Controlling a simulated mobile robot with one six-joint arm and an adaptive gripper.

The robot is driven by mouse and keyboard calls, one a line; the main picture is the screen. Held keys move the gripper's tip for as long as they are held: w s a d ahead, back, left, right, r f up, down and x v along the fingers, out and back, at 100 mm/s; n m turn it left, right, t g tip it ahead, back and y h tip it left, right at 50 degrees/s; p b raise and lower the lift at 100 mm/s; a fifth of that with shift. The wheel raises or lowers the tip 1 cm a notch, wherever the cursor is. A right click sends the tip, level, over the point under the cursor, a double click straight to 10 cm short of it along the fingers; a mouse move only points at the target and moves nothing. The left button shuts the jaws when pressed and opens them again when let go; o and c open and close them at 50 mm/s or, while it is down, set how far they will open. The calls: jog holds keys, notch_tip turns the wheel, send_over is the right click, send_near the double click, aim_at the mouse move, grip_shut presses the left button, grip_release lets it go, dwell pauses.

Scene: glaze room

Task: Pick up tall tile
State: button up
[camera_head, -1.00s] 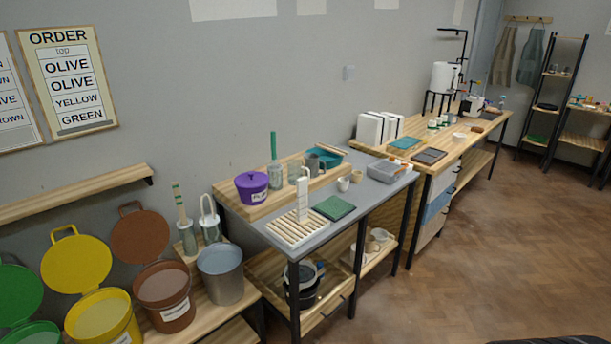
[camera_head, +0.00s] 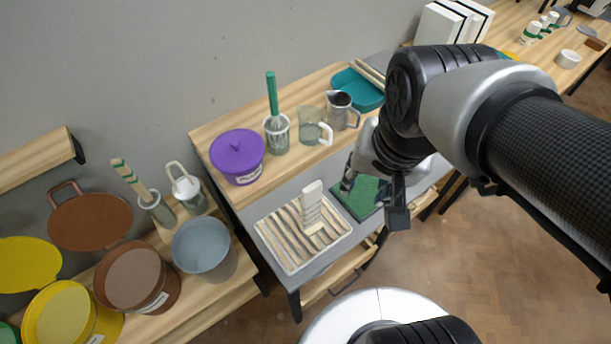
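The tall tile (camera_head: 311,200) is a narrow, pale piece standing upright on a slatted rack (camera_head: 287,245) on the grey table. Darker horizontal marks run down its lower face. My gripper (camera_head: 372,202) is to the right of the tile, above a green sponge-like mat (camera_head: 355,197) that it partly hides. Its two dark fingers are spread, with nothing seen between them. A gap separates the gripper from the tile.
A purple lidded pot (camera_head: 237,156), a jar with a green-handled brush (camera_head: 277,132), a clear jug (camera_head: 312,127) and a grey pitcher (camera_head: 341,110) stand behind the rack. Open buckets, including a grey one (camera_head: 203,250), stand at left.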

jog(key=w+a+r+m+g+p, duration=0.2)
jog(key=w+a+m+p, duration=0.1)
jog(key=w+a+p, duration=0.1)
jog(key=m+g+p, duration=0.1)
jog(key=m+p, duration=0.3)
send_over(313, 186)
notch_tip(313, 186, down, 2)
jog(key=f, duration=0.1)
jog(key=shift+m, duration=0.3)
notch_tip(313, 186, down, 11)
jog(key=b, duration=0.3)
jog(key=shift+f, duration=0.2)
jog(key=shift+a+f+b, duration=0.1)
jog(key=shift+f+b, duration=1.15)
jog(key=shift+f, duration=1.7)
jog(key=shift+c, duration=0.2)
grip_shut()
jog(key=shift+r, duration=0.1)
